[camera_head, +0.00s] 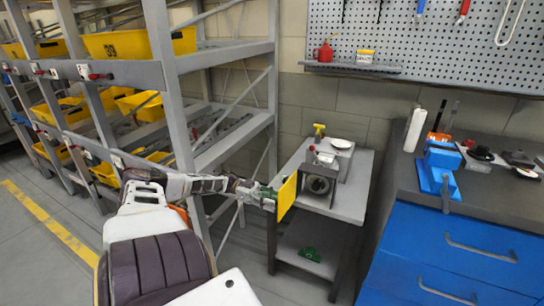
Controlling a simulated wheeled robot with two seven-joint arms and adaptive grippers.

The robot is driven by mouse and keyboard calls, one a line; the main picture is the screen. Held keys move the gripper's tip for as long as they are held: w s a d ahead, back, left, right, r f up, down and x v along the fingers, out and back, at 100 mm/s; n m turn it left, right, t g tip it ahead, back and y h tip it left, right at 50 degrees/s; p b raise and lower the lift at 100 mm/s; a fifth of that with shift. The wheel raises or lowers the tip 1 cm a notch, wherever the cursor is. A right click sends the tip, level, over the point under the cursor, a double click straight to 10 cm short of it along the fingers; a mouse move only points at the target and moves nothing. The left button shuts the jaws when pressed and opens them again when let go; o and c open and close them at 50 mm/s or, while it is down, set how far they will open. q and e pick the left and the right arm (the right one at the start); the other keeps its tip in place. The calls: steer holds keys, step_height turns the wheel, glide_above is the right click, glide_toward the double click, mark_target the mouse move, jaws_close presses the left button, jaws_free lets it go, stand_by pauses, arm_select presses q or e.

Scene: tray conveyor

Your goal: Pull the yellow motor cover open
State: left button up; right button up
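The yellow motor cover (287,197) is a flat upright panel at the front left of a grey motor unit (318,172) on a small grey table. The cover is angled away from the unit's front, and the round dark opening beside it shows. My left arm comes in from the left, and its gripper (266,195) is at the cover's left side. The gripper appears to touch the cover, but its fingertips are too small and partly hidden to tell whether they are shut on it. My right gripper is not in view.
The small grey table (347,205) has a green item (311,254) on its lower shelf. A metal rack (222,146) with yellow bins stands close on the left. A blue drawer cabinet (450,255) with a blue vise (437,170) on top stands on the right.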

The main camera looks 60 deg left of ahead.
arm_select(q)
steer(key=shift+s, duration=0.1)
stand_by(0.3)
steer(key=v, duration=0.7)
steer(key=shift+a, duration=0.2)
stand_by(0.4)
steer(key=shift+f, duration=0.1)
steer(key=shift+s, duration=0.1)
stand_by(0.5)
